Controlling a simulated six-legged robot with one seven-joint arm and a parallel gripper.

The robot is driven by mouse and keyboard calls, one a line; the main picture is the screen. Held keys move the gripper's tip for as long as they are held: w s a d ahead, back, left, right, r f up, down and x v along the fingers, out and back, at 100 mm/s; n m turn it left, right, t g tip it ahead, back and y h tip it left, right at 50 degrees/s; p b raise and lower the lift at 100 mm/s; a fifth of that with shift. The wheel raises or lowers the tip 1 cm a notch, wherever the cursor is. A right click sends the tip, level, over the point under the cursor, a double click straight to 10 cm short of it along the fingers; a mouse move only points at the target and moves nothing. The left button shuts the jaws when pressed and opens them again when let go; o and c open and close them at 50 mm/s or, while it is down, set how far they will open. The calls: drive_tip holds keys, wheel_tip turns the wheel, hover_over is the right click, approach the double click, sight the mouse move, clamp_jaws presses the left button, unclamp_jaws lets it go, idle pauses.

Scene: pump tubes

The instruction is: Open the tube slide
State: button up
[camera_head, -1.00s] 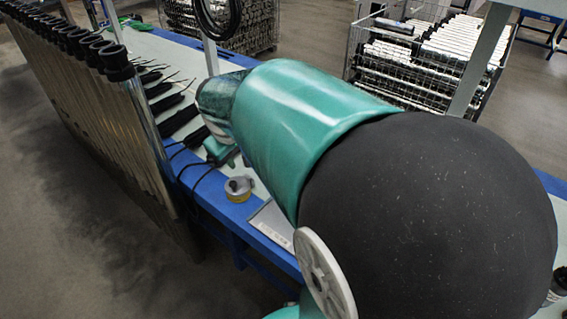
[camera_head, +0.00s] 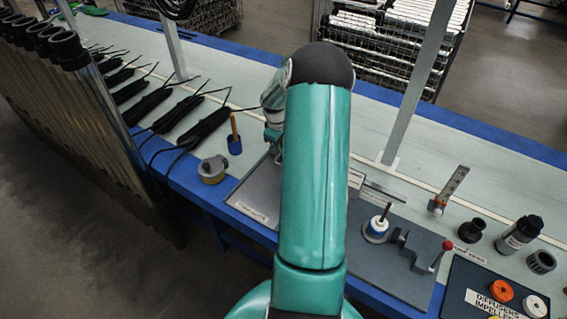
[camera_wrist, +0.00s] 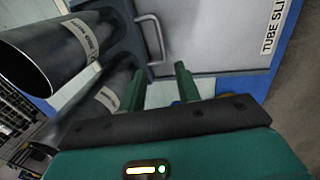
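In the wrist view, a grey panel (camera_wrist: 215,35) bears a label partly cut off that reads "TUBE SLI" (camera_wrist: 280,28). A grey bar handle (camera_wrist: 160,38) stands at the panel's left edge. My gripper (camera_wrist: 160,80) has two green fingers set apart, with nothing seen between them. The fingertips are just below the handle in the picture, and I cannot tell whether they touch it. Two metal tubes (camera_wrist: 25,65) with paper labels are left of the fingers. In the head view my arm hides the gripper and part of a grey plate (camera_head: 255,190) on the bench.
The blue-edged bench (camera_head: 420,185) runs across the head view. A post (camera_head: 420,80) rises behind my arm.

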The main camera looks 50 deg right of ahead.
drive_tip(key=f, duration=0.4)
drive_tip(key=d+f, duration=0.1)
drive_tip(key=f, duration=0.3)
drive_tip(key=d+f, duration=0.1)
drive_tip(key=f, duration=0.3)
drive_tip(key=shift+w+d+f, duration=0.1)
drive_tip(key=shift+w+f, duration=0.1)
drive_tip(key=shift+f, duration=0.2)
clamp_jaws()
